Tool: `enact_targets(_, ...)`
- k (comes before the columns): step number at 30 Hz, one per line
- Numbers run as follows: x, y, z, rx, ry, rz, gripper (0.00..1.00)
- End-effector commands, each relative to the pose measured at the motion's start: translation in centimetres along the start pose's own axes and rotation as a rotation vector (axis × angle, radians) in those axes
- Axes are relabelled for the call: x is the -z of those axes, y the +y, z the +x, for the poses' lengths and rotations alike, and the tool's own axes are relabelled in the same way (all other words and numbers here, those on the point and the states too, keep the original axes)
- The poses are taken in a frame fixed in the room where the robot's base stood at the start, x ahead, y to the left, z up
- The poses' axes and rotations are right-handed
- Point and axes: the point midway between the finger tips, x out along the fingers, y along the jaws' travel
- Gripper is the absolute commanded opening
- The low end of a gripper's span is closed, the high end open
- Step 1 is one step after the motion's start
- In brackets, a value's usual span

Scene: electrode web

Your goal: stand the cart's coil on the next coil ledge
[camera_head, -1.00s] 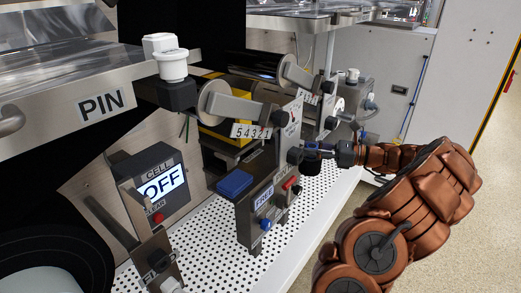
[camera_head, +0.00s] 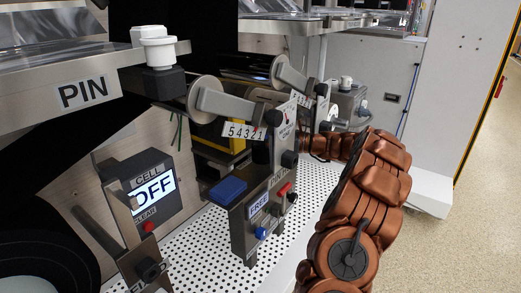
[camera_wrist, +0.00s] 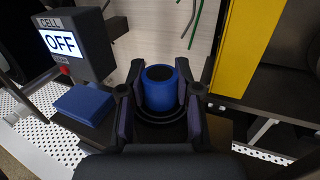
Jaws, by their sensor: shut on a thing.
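In the wrist view, my gripper (camera_wrist: 160,78) has one dark finger on each side of an upright blue cylinder (camera_wrist: 159,92) with a dark round top, and is shut on it. Dark rings show around the cylinder's lower end; whether it is the coil, or part of it, I cannot tell. In the head view my gripper is hidden behind the upright steel plate marked FREE (camera_head: 259,207). I cannot make out a ledge clearly. A large black roll (camera_head: 78,250) shows at the lower left of the head view.
A box labelled CELL OFF (camera_head: 152,190) stands left of a blue pad (camera_head: 228,190). Rollers on brackets (camera_head: 203,97) jut out above. A yellow block (camera_wrist: 247,45) stands close on the wrist view's right. The perforated white deck (camera_head: 205,238) is partly bare.

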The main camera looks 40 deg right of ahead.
Motion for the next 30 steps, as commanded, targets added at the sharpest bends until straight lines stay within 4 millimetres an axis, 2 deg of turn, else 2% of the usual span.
enact_targets(2, 0.2, -0.3, 0.9, -0.001, -0.001, -0.002, 0.0)
enact_targets(6, 2.9, -0.3, 0.7, 0.0, 0.001, 0.002, 0.0)
enact_targets(9, 3.6, -0.3, 0.7, 0.001, -0.001, 0.001, 0.0)
enact_targets(20, 3.5, -0.3, 0.8, 0.0, -0.002, -0.001, 0.0)
enact_targets(21, 3.7, -0.3, 0.8, 0.0, -0.001, -0.001, 0.33)
enact_targets(28, 3.7, -0.3, 0.8, 0.0, 0.0, -0.001, 0.57)
enact_targets(30, 3.7, -0.3, 0.8, 0.0, 0.0, -0.001, 0.58)
